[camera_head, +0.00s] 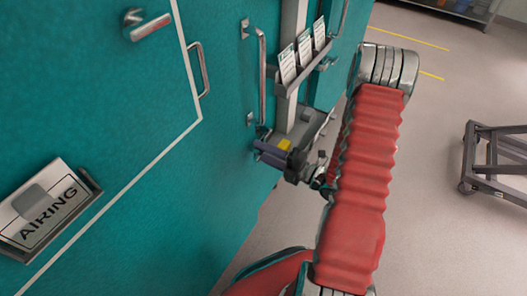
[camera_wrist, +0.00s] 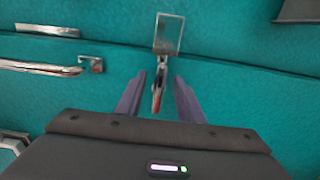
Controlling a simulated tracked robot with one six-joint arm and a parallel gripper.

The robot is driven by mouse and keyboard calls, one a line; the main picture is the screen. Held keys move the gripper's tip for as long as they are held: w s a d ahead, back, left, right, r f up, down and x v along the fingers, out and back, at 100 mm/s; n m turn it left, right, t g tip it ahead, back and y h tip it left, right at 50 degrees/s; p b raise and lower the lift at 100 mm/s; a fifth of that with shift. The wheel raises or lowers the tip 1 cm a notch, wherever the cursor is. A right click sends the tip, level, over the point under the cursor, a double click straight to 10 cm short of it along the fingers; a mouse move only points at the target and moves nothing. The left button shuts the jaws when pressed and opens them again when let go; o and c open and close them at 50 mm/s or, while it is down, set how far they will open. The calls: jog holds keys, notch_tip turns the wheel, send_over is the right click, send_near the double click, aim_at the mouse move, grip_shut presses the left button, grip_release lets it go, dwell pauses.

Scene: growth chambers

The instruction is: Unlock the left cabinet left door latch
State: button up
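A metal latch (camera_wrist: 168,34) with a square plate is on the teal cabinet door in the wrist view. Its narrow lever (camera_wrist: 158,88), with a reddish tip, points toward my gripper. My gripper (camera_wrist: 159,84) is open, with one purple finger on each side of the lever. I cannot tell whether either finger touches it; a gap seems to show on both sides. In the head view my gripper (camera_head: 266,152) is close to the teal cabinet (camera_head: 225,150), near the lower end of a vertical handle (camera_head: 262,75). The lever cannot be made out in the head view.
A bar handle (camera_wrist: 40,67) lies left of the latch in the wrist view. In the head view, a rack with white cards (camera_head: 304,48) stands above my gripper, and an AIRING sign (camera_head: 45,210) is at lower left. A grey cart (camera_head: 490,160) stands right on open floor.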

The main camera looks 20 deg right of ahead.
jog(key=shift+c, duration=0.3)
grip_shut()
dwell(0.3)
jog(key=shift+d, duration=0.15)
jog(key=shift+f, duration=0.1)
